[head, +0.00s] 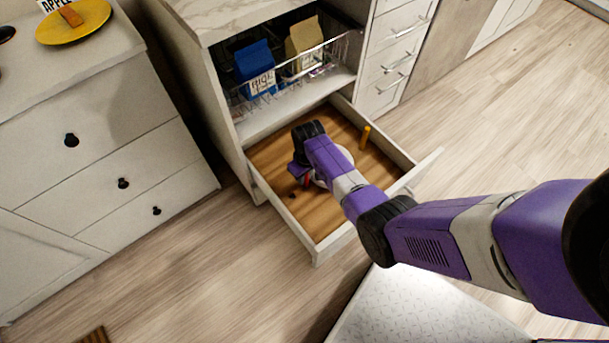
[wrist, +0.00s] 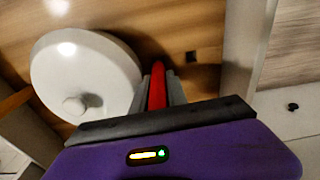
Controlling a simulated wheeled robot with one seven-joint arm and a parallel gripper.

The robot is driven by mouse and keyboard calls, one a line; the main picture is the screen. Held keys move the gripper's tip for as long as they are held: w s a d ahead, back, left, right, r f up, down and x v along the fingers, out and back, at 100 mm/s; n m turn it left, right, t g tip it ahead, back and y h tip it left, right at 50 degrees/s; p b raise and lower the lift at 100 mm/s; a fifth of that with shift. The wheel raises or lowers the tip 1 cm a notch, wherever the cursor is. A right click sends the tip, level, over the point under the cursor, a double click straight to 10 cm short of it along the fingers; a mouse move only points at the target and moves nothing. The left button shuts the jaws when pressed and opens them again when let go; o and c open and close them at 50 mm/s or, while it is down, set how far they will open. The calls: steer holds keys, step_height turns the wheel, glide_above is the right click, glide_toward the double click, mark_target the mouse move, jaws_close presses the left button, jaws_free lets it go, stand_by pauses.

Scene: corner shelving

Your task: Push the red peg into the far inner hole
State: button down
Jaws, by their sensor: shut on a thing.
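The red peg (wrist: 157,85) is held between the two grey fingers of my gripper (wrist: 160,88) in the wrist view. In the head view the red peg (head: 306,181) shows as a small red bit beside my purple gripper (head: 303,181), low over the drawer floor. A small dark square hole (wrist: 191,57) lies in the wooden floor, up and to the right of the peg in the wrist view, apart from it. In the head view a dark spot (head: 292,196) shows there. The peg's far end and its height above the floor are unclear.
The open drawer (head: 268,198) has pale walls around its wood floor. A white round lidded thing (wrist: 85,75) stands close left of the peg in the wrist view. An orange peg (head: 365,137) stands upright toward the drawer's right side. A wire basket with cartons (head: 256,72) is above.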

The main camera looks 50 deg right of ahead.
steer(key=shift+f+b, duration=0.7)
steer(key=shift+f, duration=0.2)
steer(key=c, duration=1.2)
jaws_free()
steer(key=shift+c, duration=0.2)
step_height(320, 180, up, 8)
steer(key=p, duration=0.3)
steer(key=shift+s, duration=0.3)
steer(key=shift+f, duration=0.1)
